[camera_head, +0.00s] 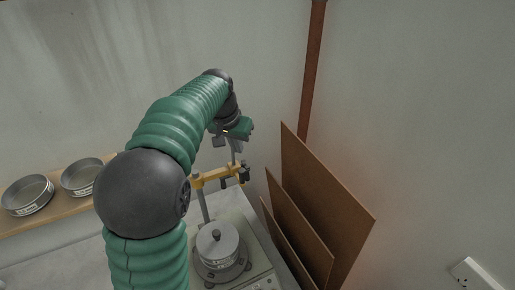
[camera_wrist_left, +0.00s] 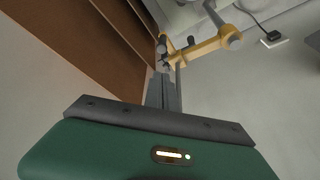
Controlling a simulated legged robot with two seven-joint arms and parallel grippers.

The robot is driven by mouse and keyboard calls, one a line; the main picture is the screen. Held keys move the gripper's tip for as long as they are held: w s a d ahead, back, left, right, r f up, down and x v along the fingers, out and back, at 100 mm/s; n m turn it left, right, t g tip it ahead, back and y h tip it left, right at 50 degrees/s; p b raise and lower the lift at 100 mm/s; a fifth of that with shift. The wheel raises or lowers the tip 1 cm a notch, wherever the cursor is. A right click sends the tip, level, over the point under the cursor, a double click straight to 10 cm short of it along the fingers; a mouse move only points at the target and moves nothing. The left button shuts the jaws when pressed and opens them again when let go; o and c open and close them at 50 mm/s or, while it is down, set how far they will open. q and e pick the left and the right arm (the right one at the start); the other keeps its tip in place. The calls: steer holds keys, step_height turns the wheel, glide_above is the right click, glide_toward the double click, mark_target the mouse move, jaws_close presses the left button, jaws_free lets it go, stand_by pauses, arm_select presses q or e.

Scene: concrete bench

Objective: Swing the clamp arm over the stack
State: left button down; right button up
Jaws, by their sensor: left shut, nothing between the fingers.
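The yellow clamp arm (camera_head: 215,177) sits high on a grey upright post (camera_head: 205,207) and points right, toward the brown boards. The stack (camera_head: 217,245), a round metal pile with a black-knobbed lid, stands on a shaker base below and in front of it. The arm does not appear to lie over the lid. My left gripper (camera_head: 236,155) is shut and empty, close to the arm's free end; contact cannot be told. In the left wrist view the shut fingers (camera_wrist_left: 172,90) point toward the dark knob end of the yellow arm (camera_wrist_left: 208,46). My right gripper is not in view.
Brown boards (camera_head: 325,200) lean upright just right of the shaker, close to the clamp arm's end. Two round sieves (camera_head: 28,195) (camera_head: 82,177) sit on a wooden shelf at left. A white wall socket (camera_head: 477,275) is at lower right.

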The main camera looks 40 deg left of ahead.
arm_select(q)
steer(key=p+x, duration=0.4)
steer(key=x, duration=0.6)
steer(key=shift+s, duration=0.2)
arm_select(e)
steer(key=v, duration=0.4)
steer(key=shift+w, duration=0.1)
arm_select(q)
steer(key=shift+d, duration=0.25)
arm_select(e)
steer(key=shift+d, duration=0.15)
